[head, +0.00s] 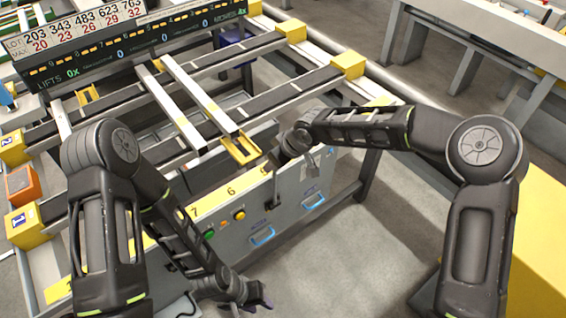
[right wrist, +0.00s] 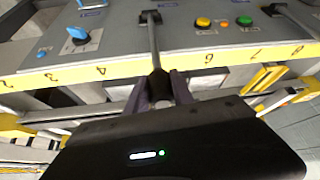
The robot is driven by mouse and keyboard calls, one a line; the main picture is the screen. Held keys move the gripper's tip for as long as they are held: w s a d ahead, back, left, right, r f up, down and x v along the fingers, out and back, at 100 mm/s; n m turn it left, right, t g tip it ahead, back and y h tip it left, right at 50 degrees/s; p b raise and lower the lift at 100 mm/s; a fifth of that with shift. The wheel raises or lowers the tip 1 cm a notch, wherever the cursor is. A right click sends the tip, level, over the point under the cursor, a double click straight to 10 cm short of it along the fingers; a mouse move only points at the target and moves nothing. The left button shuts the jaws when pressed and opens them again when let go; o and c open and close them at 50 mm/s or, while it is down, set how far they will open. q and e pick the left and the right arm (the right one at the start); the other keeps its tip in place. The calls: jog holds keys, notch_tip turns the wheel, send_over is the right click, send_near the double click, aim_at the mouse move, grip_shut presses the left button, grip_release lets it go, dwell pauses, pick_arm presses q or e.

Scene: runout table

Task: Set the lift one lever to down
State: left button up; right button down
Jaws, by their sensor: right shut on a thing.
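My right gripper (right wrist: 160,82) is shut on a lever (right wrist: 153,45) in the right wrist view, gripping the dark end of its grey shaft. The lever's black base is on the grey control panel (right wrist: 200,15), between the numbers 4 and 6 on the yellow edge. I cannot read a label naming this lever. In the head view my right gripper (head: 283,158) is at the panel's upper edge, and its fingers are mostly hidden. My left gripper (head: 254,302) looks open and empty, low in front of the panel.
A display board (head: 110,45) stands at upper left. Open floor (head: 345,265) lies in front.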

jog(key=shift+w+a+r, duration=0.2)
jog(key=shift+w+r, duration=0.1)
jog(key=shift+r, duration=0.1)
jog(key=c, duration=1.5)
grip_release()
jog(key=o, duration=0.4)
jog(key=shift+s+d+f, duration=0.1)
jog(key=shift+s+f, duration=0.05)
jog(key=b+v, duration=0.1)
jog(key=v, duration=0.6)
jog(key=shift+r, duration=0.35)
jog(key=shift+s+d, duration=0.1)
jog(key=shift+s, duration=0.05)
